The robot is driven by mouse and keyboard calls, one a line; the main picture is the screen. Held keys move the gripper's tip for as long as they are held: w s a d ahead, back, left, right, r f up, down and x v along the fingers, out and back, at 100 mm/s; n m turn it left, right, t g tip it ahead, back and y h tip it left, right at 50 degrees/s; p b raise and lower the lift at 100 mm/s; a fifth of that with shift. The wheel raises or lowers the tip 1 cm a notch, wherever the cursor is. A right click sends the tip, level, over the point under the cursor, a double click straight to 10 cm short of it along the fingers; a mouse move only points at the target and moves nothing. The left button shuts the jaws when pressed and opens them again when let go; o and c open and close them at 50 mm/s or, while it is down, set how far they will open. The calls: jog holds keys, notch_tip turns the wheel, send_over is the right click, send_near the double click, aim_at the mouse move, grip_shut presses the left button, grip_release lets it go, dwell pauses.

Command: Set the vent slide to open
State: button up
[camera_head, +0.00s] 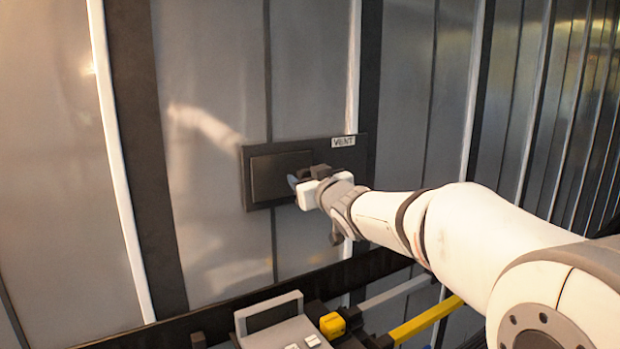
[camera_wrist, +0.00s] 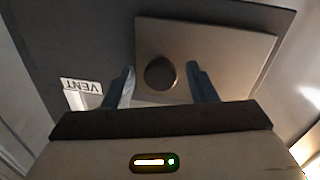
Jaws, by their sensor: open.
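The vent (camera_head: 362,162) is a dark rectangular panel on the grey wall, with a white VENT label (camera_head: 343,141) at its upper right. Its slide plate (camera_head: 270,176) sits at the left part of the panel. In the wrist view the label (camera_wrist: 82,86) is upside down at left, and the slide plate (camera_wrist: 225,50) lies to the right. A round dark knob (camera_wrist: 160,73) stands on the plate. My gripper (camera_wrist: 162,83) is open, its two blue-grey fingers on either side of the knob; I cannot tell whether they touch it. In the head view my gripper (camera_head: 297,183) hides the knob.
Below the vent, a dark rail (camera_head: 225,303) crosses the wall. Under it are a grey handle (camera_head: 268,312), a yellow block (camera_head: 332,325) and a yellow bar (camera_head: 425,319). The wall around the vent has upright dark and white ribs.

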jog(key=shift+c, duration=0.2)
grip_shut()
dwell(0.3)
